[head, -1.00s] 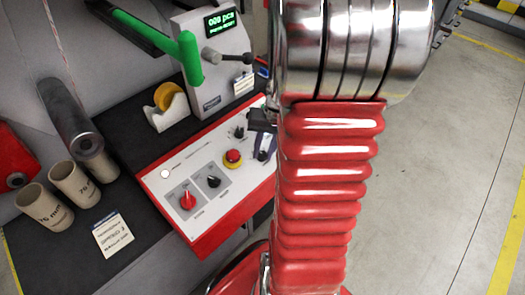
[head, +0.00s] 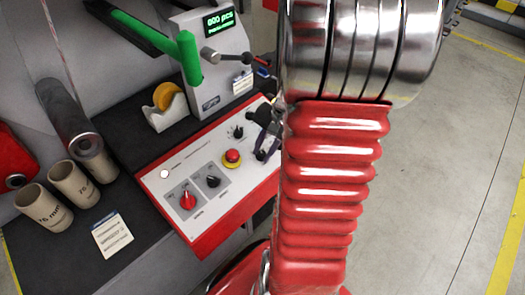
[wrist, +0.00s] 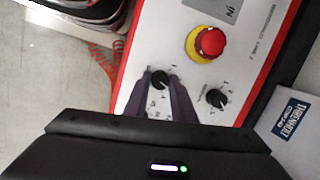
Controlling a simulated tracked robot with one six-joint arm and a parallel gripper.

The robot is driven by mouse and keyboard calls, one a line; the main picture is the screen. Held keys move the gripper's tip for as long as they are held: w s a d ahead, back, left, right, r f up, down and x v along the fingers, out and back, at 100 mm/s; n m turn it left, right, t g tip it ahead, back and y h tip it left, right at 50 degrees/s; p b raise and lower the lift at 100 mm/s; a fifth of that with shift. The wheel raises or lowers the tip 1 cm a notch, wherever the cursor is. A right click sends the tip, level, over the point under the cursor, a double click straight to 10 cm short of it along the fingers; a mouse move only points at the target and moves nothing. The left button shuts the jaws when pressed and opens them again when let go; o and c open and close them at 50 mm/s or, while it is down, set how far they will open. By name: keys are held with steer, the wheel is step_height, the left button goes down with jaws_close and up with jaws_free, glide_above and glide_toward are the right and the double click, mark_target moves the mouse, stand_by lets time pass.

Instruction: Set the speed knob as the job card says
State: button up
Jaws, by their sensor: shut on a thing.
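The red-edged control panel (head: 222,205) has several knobs on a light face. My gripper (head: 265,144) is at the panel's right end, mostly beside my arm. In the wrist view my gripper (wrist: 165,88) has its two dark fingers closed on the sides of a small black knob (wrist: 160,80) with a marked dial around it. I cannot read that knob's name or its exact setting. A second black knob (wrist: 216,97) with a numbered dial stands to the right, untouched. The job card (head: 113,235) lies on the dark bench left of the panel; its print is too small to read surely.
A red stop button (head: 232,157) on a yellow base sits near the held knob. A red switch (head: 187,201) and a black switch (head: 212,181) are further left.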

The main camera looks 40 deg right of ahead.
stand_by(0.3)
steer(key=o, duration=1)
steer(key=shift+r, duration=0.1)
steer(key=v, duration=1.3)
steer(key=shift+s+r, duration=0.1)
steer(key=shift+r, duration=0.2)
steer(key=shift+d, duration=0.1)
steer(key=a+r+n+t+h, duration=0.1)
steer(key=a+n, duration=0.4)
steer(key=a, duration=0.4)
steer(key=s+a+r+n+t, duration=0.1)
steer(key=a+r+n, duration=0.1)
steer(key=a+n, duration=0.3)
steer(key=a+r+n+t+h, duration=0.1)
steer(key=a+n, duration=0.4)
steer(key=a, duration=0.8)
steer(key=shift+s+a+r+h, duration=0.1)
steer(key=shift+s+r+h, duration=0.05)
steer(key=shift+r, duration=0.2)
steer(key=shift+s+a+r+h, duration=0.1)
steer(key=shift+r+h, duration=0.05)
steer(key=shift+r, duration=0.25)
